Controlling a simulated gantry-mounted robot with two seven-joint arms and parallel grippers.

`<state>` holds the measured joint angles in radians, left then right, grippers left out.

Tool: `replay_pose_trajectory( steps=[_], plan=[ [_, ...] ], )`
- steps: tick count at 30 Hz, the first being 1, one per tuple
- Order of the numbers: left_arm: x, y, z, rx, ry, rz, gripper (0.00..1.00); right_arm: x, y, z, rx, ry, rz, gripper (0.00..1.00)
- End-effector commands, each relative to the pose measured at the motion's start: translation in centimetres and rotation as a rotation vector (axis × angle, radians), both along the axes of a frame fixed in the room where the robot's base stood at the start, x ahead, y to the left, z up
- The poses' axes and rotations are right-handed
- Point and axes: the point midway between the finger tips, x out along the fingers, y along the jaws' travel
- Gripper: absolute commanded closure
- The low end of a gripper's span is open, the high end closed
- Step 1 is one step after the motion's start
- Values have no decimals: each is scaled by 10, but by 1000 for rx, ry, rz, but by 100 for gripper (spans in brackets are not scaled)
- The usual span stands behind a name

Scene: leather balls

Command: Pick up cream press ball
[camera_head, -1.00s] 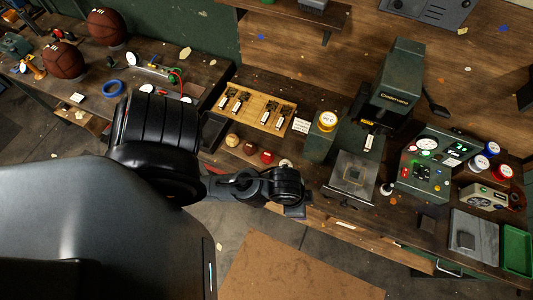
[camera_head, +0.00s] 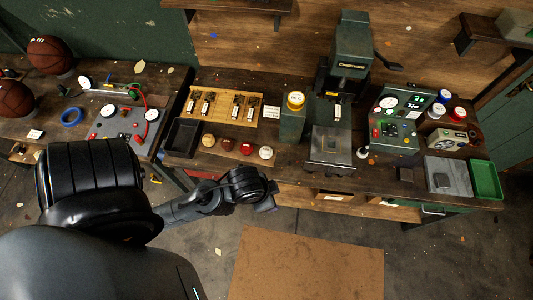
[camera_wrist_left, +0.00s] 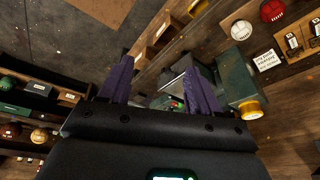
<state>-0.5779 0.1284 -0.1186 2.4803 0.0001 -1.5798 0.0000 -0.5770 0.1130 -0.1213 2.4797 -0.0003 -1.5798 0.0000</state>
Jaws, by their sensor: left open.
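A cream ball (camera_head: 265,152) sits at the right end of a short row of small balls along the bench's front edge. In the left wrist view the cream ball (camera_wrist_left: 241,30) is at the upper right, outside the space between my fingers. My left gripper (camera_head: 266,198) is in front of the bench, below the cream ball in the picture and apart from it. In the left wrist view the two purple fingers of my left gripper (camera_wrist_left: 158,62) stand apart with nothing held between them. My right gripper is not in view.
A wooden board with tools (camera_head: 225,106) lies behind. A green press (camera_head: 350,75) and a yellow-capped post (camera_head: 293,120) stand to the right. Floor is open in front.

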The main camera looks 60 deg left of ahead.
Motion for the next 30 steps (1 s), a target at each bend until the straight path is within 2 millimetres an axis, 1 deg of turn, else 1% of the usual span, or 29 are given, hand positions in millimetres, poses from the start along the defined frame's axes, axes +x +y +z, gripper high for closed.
replay_pose_trajectory(
  steps=[10,15,17,26,29,30],
  plan=[
    [-1,-3,0,-11,3,6,37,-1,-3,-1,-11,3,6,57],
    [-1,-4,0,-15,2,8,11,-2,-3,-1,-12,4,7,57],
    [-1,-4,0,-15,3,8,4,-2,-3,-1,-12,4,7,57],
    [-1,-1,-1,-7,5,10,4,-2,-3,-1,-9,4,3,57],
    [-2,-1,-1,-23,11,61,4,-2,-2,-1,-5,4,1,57],
    [-4,0,-4,-33,22,101,4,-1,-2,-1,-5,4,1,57]
  ],
)
